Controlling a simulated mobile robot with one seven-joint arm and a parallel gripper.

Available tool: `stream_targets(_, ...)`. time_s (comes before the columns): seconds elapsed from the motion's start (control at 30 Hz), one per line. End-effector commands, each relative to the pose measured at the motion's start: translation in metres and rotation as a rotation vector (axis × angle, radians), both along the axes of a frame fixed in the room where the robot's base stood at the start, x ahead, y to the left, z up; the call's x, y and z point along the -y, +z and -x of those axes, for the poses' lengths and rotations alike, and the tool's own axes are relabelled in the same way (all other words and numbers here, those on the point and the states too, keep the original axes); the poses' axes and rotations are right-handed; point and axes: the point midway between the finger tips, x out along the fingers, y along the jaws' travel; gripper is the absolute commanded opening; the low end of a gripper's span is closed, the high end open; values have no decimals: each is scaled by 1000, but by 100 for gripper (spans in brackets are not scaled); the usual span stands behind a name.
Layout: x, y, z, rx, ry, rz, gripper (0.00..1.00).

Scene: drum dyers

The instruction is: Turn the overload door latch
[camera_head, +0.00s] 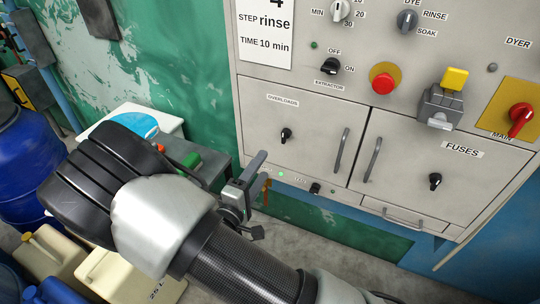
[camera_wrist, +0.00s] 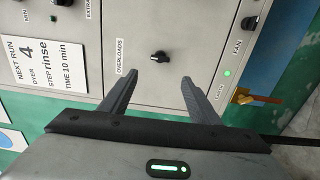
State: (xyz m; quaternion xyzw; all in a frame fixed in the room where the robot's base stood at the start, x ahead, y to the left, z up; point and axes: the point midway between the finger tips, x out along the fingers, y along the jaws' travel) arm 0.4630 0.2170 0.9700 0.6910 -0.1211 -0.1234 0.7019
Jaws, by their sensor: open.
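The overload door (camera_head: 304,125) is a pale panel labelled OVERLOADS at the left of the cabinet, and it looks closed. Its latch is a small black knob (camera_head: 286,135) on the left part of the door. In the wrist view the same latch (camera_wrist: 160,57) shows ahead of the fingertips, near the middle between them. My gripper (camera_head: 250,182) is below and left of the latch in the head view. In the wrist view my gripper (camera_wrist: 158,80) is open and empty, with its fingers apart and not touching the latch.
A vertical door handle (camera_head: 341,149) sits right of the latch. The fuses door (camera_head: 409,170) with its own black knob is beside it. A small row with a green light and FAN knob (camera_head: 315,188) lies below. A grey box (camera_head: 193,160) with buttons stands left, behind my arm.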

Motion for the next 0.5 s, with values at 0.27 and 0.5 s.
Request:
stream_targets(0.27,-14,0,39,0,0,0,56)
stream_targets(0.5,-16,0,46,0,-1,1,56)
